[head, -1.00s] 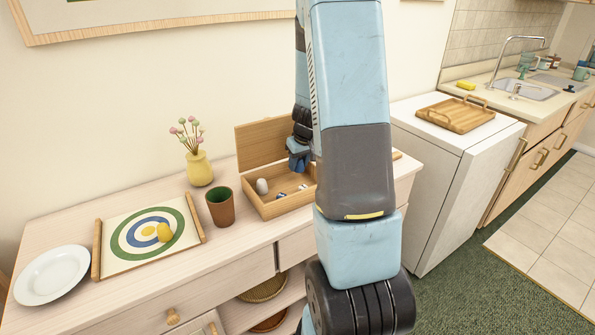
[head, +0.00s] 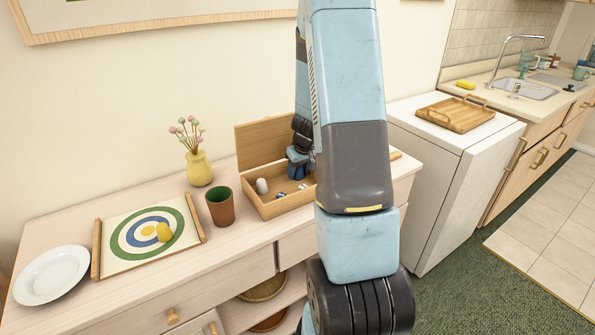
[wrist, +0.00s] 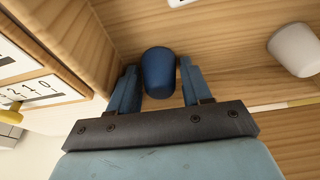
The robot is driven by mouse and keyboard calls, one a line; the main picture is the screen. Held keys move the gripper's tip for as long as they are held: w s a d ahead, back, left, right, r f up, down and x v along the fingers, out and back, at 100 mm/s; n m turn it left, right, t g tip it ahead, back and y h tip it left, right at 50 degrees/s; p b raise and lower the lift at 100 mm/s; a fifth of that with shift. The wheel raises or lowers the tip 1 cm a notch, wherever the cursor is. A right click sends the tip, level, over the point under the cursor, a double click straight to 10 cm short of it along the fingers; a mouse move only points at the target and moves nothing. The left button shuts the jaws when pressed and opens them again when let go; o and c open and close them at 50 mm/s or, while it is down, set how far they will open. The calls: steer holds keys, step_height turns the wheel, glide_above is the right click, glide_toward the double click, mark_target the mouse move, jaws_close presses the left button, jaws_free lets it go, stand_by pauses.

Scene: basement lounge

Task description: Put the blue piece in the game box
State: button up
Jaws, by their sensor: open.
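The game box (head: 283,208) is an open wooden box on the dresser, its lid raised at the back. My gripper (head: 297,174) is down at the box's back right, partly hidden by my arm. In the wrist view, the blue piece (wrist: 159,72), a dark blue rounded cup-like shape, is between the two open fingers of my gripper (wrist: 158,80). Narrow gaps show on both sides of it. Wooden surfaces surround it, and it appears to be inside the box. I cannot tell whether it touches the floor. In the head view I cannot make it out clearly.
A whitish piece (head: 262,186) lies at the box's left; a pale piece also shows in the wrist view (wrist: 294,50). Small blue-and-white items (head: 281,195) lie nearby. Left of the box are a green-brown cup (head: 220,207), yellow vase (head: 199,169), target tray (head: 120,258) and plate (head: 52,274).

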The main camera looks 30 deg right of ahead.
steer(key=shift+r, duration=0.1)
steer(key=v, duration=1.2)
steer(key=s+a+r+t, duration=0.1)
steer(key=s+a+r, duration=0.7)
steer(key=a+r, duration=0.5)
steer(key=s+a+r, duration=0.3)
steer(key=s, duration=0.4)
steer(key=s+a+r+t, duration=0.1)
steer(key=s+a+r, duration=0.2)
steer(key=s, duration=0.5)
steer(key=shift+s+a+r, duration=0.3)
steer(key=shift+s+a, duration=0.05)
steer(key=shift+a, duration=0.2)
